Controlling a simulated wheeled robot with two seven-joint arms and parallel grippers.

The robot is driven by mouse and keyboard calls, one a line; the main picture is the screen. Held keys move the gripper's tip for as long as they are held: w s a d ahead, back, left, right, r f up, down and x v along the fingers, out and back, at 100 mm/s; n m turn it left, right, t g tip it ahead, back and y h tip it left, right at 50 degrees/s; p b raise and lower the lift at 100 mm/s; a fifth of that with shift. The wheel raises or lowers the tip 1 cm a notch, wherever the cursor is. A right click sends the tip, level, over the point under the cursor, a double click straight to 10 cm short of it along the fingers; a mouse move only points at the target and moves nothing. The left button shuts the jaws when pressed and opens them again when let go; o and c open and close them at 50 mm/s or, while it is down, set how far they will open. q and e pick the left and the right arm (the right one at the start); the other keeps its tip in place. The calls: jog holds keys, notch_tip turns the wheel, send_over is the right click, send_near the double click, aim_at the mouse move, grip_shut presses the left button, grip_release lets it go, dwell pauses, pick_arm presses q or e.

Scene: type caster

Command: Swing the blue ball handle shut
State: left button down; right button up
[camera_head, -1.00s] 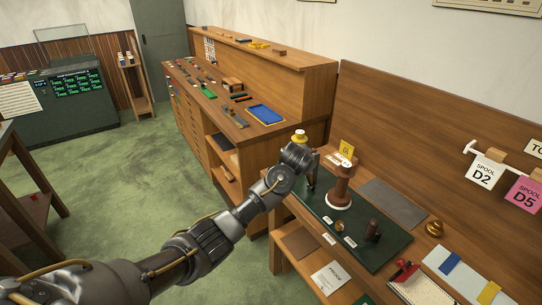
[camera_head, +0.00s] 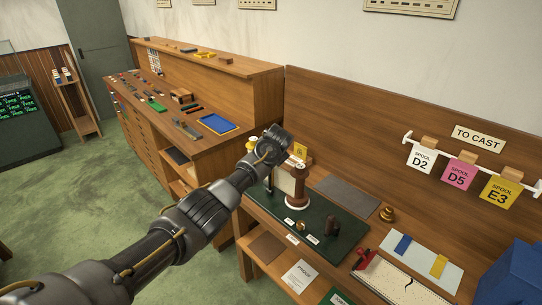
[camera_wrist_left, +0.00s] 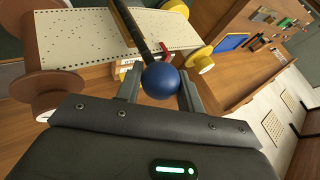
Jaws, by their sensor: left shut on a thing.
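The blue ball (camera_wrist_left: 162,80) is on the end of a dark rod (camera_wrist_left: 132,27) in the left wrist view. My left gripper (camera_wrist_left: 159,92) is shut on the ball, with one finger on each side of it. In the head view my left gripper (camera_head: 269,178) points down at the far left part of the dark green bench mat, beside a brown upright spool (camera_head: 297,188). The ball is hidden behind my gripper and wrist there. My right gripper is not in view.
A gold knob (camera_head: 387,214) and a grey plate (camera_head: 347,197) lie on the bench. Small dark parts (camera_head: 332,227) stand on the mat. Hanging spool tags (camera_head: 458,172) are on the back board. A blue box (camera_head: 515,275) stands at the right. Green floor is clear at left.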

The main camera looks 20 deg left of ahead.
pick_arm(q)
jog(key=shift+f, duration=0.1)
jog(key=c, duration=0.9)
grip_release()
jog(key=shift+w, duration=0.1)
jog(key=b+v, duration=0.2)
jog(key=v, duration=0.8)
jog(key=shift+s+r+b, duration=0.25)
jog(key=shift+r+b, duration=0.05)
jog(key=shift+b, duration=0.1)
jog(key=shift+d, duration=0.1)
